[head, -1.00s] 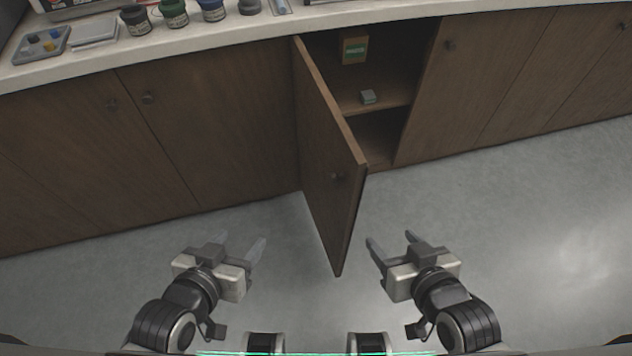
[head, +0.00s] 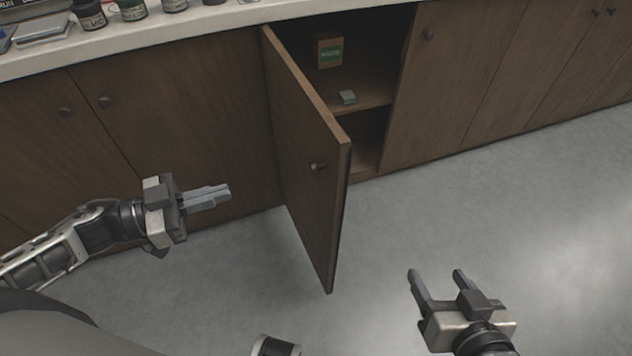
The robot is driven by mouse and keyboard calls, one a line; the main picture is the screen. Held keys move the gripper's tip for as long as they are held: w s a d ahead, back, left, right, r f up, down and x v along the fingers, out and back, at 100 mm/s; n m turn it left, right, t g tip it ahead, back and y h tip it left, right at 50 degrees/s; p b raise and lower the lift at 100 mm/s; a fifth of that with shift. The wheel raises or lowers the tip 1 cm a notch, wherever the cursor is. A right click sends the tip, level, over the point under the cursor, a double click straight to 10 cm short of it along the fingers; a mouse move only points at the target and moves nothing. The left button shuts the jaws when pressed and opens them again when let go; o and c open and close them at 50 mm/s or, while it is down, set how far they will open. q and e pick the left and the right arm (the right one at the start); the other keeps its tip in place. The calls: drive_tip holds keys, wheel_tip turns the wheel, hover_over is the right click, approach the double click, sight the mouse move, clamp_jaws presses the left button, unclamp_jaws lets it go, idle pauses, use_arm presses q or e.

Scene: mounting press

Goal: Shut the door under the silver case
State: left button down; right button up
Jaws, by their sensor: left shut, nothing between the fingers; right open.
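The wooden cabinet door (head: 300,148) stands wide open, hinged on its left side and swung out toward me. Its round knob (head: 318,166) is on the face turned to the left. The silver case on the counter is not clearly seen in this view; only a grey part shows at the top left edge. My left gripper (head: 229,192) is shut and empty, to the left of the door and apart from it, fingers pointing right toward its outer face. My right gripper (head: 435,272) is open and empty, to the right of the door over the floor.
Inside the open cabinet are a brown box with a green label (head: 329,52) and a small grey-green block (head: 347,97) on a shelf. The counter (head: 165,35) holds several jars. Shut doors flank the opening. The grey floor (head: 520,210) at right is clear.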

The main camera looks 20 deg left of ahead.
sight(309, 168)
use_arm(q)
drive_tip(key=b+x, duration=0.1)
drive_tip(key=x, duration=1.2)
drive_tip(key=shift+r, duration=0.1)
drive_tip(key=shift+w+d, duration=0.25)
drive_tip(key=shift+d, duration=0.2)
use_arm(e)
drive_tip(key=shift+w+a+f+g, duration=0.1)
drive_tip(key=shift+a+f+g, duration=0.1)
drive_tip(key=shift+f, duration=0.45)
drive_tip(key=shift+w+a+f+g, duration=0.1)
drive_tip(key=shift+a+f, duration=0.05)
drive_tip(key=shift+f, duration=0.5)
